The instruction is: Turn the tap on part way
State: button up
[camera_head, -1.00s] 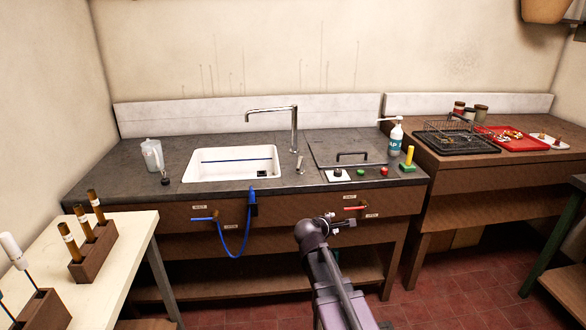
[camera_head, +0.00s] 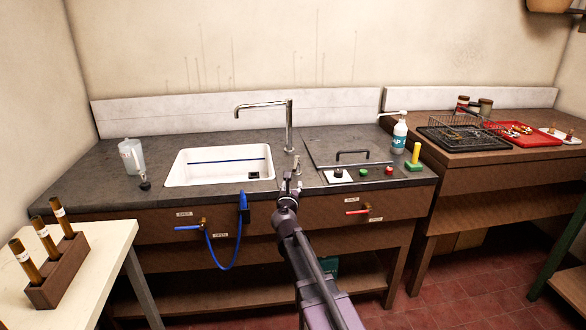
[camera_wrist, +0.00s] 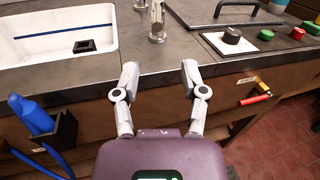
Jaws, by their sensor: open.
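The chrome tap (camera_head: 289,130) stands behind the sink, its spout reaching left over the white basin (camera_head: 176,178). A short metal post with a thin lever (camera_head: 297,166) stands on the counter right of the basin. It also shows in the wrist view (camera_wrist: 157,22), beyond my fingers. My gripper (camera_head: 290,180) is at the counter's front edge, just in front of this post. In the wrist view my gripper (camera_wrist: 158,72) is open and empty, fingers spread either side of the post's line and apart from it. The tap's spout is outside the wrist view.
A blue-handled valve (camera_head: 189,228) and a red-handled valve (camera_head: 358,211) are on the cabinet front. A blue hose nozzle sits in a holder (camera_head: 245,207). A panel with a black knob (camera_head: 338,173) lies right of the post. A soap bottle (camera_head: 399,133) stands farther right.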

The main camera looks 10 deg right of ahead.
aim_at(295, 165)
jog(key=shift+w+a, duration=0.1)
jog(key=shift+a, duration=0.05)
jog(key=x, duration=1.3)
jog(key=shift+w+f, duration=0.1)
jog(key=shift+w, duration=0.15)
grip_shut()
